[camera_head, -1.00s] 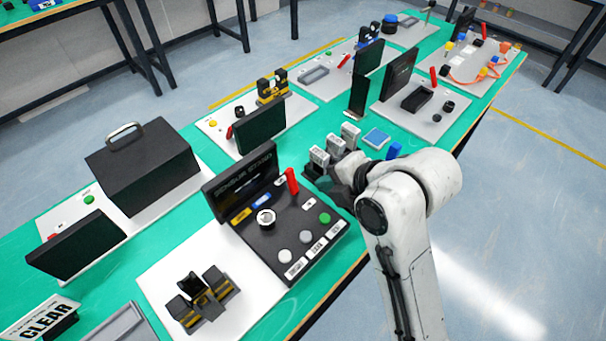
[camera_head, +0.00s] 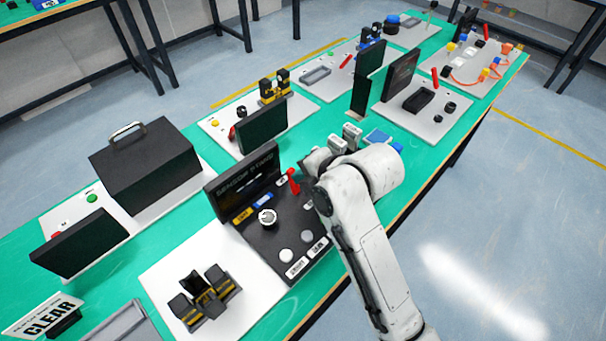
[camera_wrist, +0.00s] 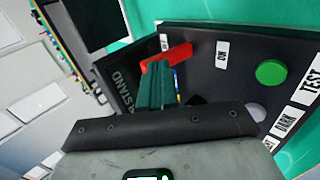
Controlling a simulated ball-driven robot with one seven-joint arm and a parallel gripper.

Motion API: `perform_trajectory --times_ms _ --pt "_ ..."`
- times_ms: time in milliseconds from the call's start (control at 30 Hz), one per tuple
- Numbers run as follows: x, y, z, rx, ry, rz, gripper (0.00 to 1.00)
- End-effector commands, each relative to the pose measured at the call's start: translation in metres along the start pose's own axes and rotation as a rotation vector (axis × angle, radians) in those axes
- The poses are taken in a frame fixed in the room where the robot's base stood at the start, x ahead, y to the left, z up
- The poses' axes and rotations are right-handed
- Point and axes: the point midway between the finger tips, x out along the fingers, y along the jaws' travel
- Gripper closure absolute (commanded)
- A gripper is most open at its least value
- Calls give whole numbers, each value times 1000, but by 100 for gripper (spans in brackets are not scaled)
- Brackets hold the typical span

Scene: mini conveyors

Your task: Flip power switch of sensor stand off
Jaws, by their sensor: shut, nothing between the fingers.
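The sensor stand is a black panel (camera_head: 262,228) with an upright name board (camera_head: 241,182), on a white base plate. Its red lever switch (camera_head: 293,182) stands at the far right corner of the panel, next to a small white label. In the wrist view the red lever (camera_wrist: 165,57) is at the fingertips of my gripper (camera_wrist: 155,76). The fingers are shut together and empty. They are very close to the lever; I cannot tell whether they touch it. In the head view my wrist hides the fingers.
A green button (camera_wrist: 271,73) and a grey button (camera_wrist: 256,111) lie beside the lever on the panel. A round knob (camera_head: 267,217) is near the panel's middle. White blocks (camera_head: 352,131) and a blue item (camera_head: 381,138) stand behind my wrist.

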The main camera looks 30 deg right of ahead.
Motion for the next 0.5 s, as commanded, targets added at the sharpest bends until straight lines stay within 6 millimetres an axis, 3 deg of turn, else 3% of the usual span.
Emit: perform_trajectory --times_ms 500 --pt "6 18 0 -1 1 -199 100"
